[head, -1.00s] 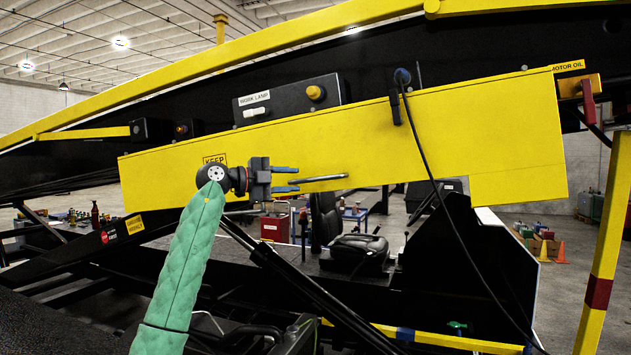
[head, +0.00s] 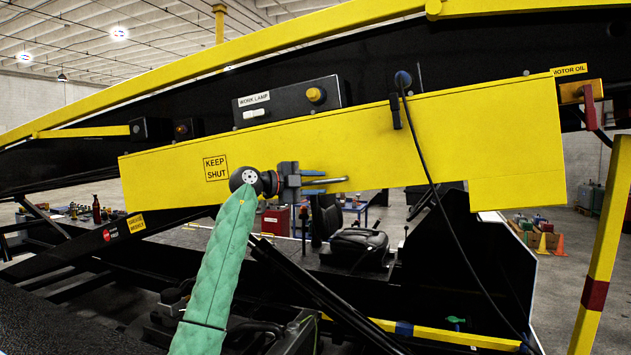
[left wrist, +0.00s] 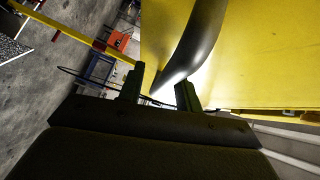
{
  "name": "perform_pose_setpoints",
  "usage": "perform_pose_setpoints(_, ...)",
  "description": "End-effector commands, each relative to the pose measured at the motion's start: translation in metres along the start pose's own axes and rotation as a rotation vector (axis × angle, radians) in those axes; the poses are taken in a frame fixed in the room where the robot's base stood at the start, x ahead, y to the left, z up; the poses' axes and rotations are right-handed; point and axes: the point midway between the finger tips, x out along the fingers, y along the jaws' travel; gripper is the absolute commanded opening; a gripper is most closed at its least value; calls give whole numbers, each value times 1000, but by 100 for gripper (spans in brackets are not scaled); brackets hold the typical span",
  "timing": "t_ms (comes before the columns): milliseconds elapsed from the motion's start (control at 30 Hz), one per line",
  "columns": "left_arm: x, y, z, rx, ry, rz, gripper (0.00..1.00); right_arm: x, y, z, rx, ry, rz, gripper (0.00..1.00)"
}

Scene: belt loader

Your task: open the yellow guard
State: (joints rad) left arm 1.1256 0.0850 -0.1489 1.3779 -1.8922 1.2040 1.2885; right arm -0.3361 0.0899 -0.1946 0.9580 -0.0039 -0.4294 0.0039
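The yellow guard (head: 490,130) is a long panel along the side of the black loader and looks closed. A "KEEP SHUT" label (head: 215,168) is on its left part. Its grey bar handle (head: 335,180) is near the lower edge. My left gripper (head: 322,182) is open at the handle's left end, one finger above the bar and one below in the head view. In the left wrist view, the curved handle (left wrist: 188,52) comes down between the two open fingers (left wrist: 160,90), with the guard (left wrist: 260,55) behind. I cannot tell whether they touch. My right gripper is not in view.
A black cable (head: 440,200) hangs down across the guard's front. A work lamp box (head: 290,100) sits above the guard.

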Motion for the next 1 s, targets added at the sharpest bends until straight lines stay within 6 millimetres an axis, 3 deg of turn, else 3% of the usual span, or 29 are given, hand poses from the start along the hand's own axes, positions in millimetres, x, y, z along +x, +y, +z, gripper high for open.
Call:
perform_pose_setpoints(233, 0, 0, 0, 0, -1, 0, 34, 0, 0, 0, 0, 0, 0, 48)
perform_pose_setpoints(433, 0, 0, 0, 0, -1, 0, 0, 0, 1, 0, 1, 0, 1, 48)
perform_pose_setpoints(733, 4, 3, 4, 14, 0, -15, 0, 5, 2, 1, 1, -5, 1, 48)
perform_pose_setpoints(1000, 22, 2, 22, 112, 2, -119, 0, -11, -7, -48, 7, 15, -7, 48)
